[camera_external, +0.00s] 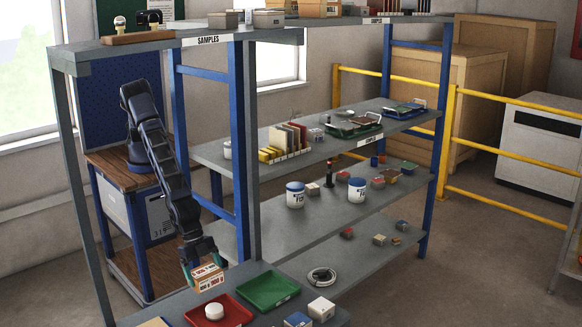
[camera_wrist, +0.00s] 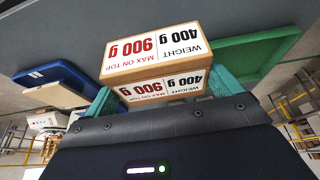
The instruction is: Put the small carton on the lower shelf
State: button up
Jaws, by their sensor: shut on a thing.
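The small carton (camera_external: 207,279) is a tan box with white labels that read weight 400 g and max on top 900 g. My gripper (camera_external: 203,262) is shut on it, with a teal finger on each side. In the wrist view the carton (camera_wrist: 155,65) sits between the teal fingertips (camera_wrist: 160,95). In the external view it appears at the left end of the shelving, by a grey shelf (camera_external: 234,277) holding trays. I cannot tell whether the carton touches a surface. Lower grey shelf boards (camera_external: 345,267) show at the right.
A red tray (camera_external: 233,313) with a white round object (camera_external: 214,311) and a green tray (camera_external: 268,290) lie close to the carton. A blue post (camera_external: 243,150) stands behind. White-and-blue cans (camera_external: 295,196) stand on a middle shelf. Bare shelf shows around the small blocks at right.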

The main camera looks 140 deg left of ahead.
aim_at(201, 268)
jog(key=shift+f, duration=2.55)
jog(key=shift+f, duration=0.1)
jog(key=o, duration=1)
jog(key=shift+f, duration=0.1)
jog(key=v, duration=1.2)
